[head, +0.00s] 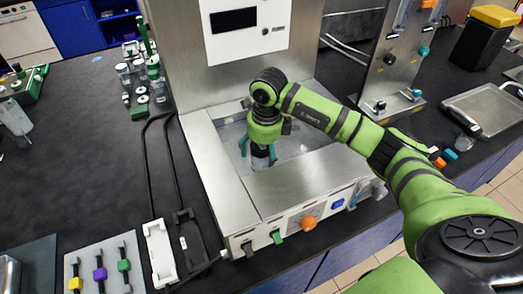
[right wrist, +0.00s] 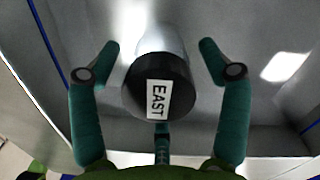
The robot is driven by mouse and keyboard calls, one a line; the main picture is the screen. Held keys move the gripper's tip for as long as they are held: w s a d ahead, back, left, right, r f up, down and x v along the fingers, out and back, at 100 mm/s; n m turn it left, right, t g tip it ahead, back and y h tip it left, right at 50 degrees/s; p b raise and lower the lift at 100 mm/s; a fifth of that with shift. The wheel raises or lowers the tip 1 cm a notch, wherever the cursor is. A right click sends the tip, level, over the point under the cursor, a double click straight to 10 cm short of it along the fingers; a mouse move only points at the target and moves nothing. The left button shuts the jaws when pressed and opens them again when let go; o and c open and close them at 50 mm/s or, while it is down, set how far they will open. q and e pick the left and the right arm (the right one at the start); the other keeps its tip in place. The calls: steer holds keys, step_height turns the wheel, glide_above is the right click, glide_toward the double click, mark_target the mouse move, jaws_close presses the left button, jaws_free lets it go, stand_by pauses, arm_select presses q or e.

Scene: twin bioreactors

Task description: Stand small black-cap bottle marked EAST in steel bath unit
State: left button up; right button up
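The small bottle with a black cap (right wrist: 160,88) marked EAST is seen from above in the right wrist view, with its pale body beyond the cap. In the head view the bottle (head: 262,163) is inside the steel bath unit (head: 275,192), below my right gripper, and looks roughly upright. The gripper partly hides it, and I cannot tell whether its base touches the bath floor. My right gripper (right wrist: 160,50) is open, its teal fingers around the cap with gaps on both sides. It also shows in the head view (head: 258,152). My left gripper is out of view.
A tall steel panel with a white display box (head: 245,30) rises behind the bath. Knobs and coloured connectors line the bath's front. A rack with small bottles (head: 140,75) stands to the left, and a steel tray (head: 485,108) lies at the right. The dark bench at left has free room.

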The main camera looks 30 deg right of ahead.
steer(key=shift+r, duration=0.45)
steer(key=r+b, duration=0.1)
steer(key=r, duration=0.2)
steer(key=r+b, duration=0.1)
steer(key=r, duration=0.3)
steer(key=s+r+b, duration=0.1)
steer(key=r, duration=0.2)
steer(key=shift+d+r+b, duration=0.15)
steer(key=shift+r+b, duration=0.15)
steer(key=shift+b, duration=0.1)
steer(key=shift+r, duration=0.4)
